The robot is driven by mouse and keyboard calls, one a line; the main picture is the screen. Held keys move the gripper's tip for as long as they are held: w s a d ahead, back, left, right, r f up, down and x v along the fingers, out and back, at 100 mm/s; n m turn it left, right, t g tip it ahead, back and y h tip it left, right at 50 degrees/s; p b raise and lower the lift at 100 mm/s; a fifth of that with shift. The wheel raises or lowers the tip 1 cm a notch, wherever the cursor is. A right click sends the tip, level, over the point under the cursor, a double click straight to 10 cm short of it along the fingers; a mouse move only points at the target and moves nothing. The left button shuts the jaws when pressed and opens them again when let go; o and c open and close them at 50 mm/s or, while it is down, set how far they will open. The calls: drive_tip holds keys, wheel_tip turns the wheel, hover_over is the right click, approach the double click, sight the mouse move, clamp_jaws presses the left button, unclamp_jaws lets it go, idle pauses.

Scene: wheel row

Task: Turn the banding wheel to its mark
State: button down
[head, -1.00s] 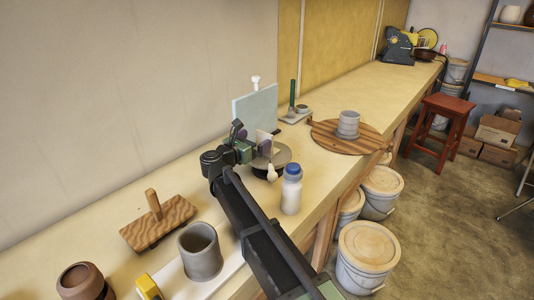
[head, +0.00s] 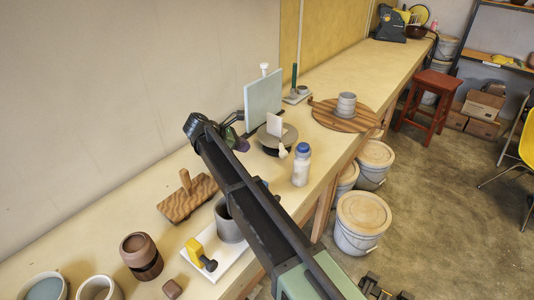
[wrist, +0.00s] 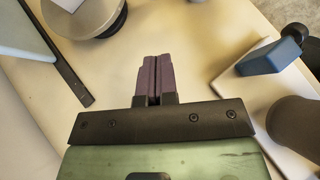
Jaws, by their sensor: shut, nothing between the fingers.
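The banding wheel (head: 287,138) is a grey round disc on a dark base, standing on the bench. A pale upright card (head: 274,125) stands on it, and a cream knob (head: 282,152) shows at its front edge. The wheel's rim also shows at the top left of the wrist view (wrist: 105,20). I cannot make out a mark. My gripper (head: 240,144) is left of the wheel, apart from it. In the wrist view its purple fingers (wrist: 154,72) are together and empty above the bare bench. My arm hides part of the bench in the head view.
A pale blue panel (head: 263,96) stands behind the wheel. A blue-capped bottle (head: 301,168) stands close on its right. A wooden board with a grey pot (head: 346,105) lies beyond. A wooden block with a peg (head: 187,198) and a grey cylinder (head: 228,222) are nearer.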

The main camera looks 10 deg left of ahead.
drive_tip(key=b+x, duration=0.6)
drive_tip(key=x, duration=0.4)
drive_tip(key=shift+a+f, duration=0.1)
drive_tip(key=shift+f, duration=0.1)
drive_tip(key=d, duration=0.1)
drive_tip(key=w+d, duration=0.1)
drive_tip(key=d, duration=0.1)
drive_tip(key=shift+w+d, duration=0.1)
drive_tip(key=shift+w, duration=0.1)
drive_tip(key=shift+w+d, duration=0.1)
drive_tip(key=shift+d, duration=0.1)
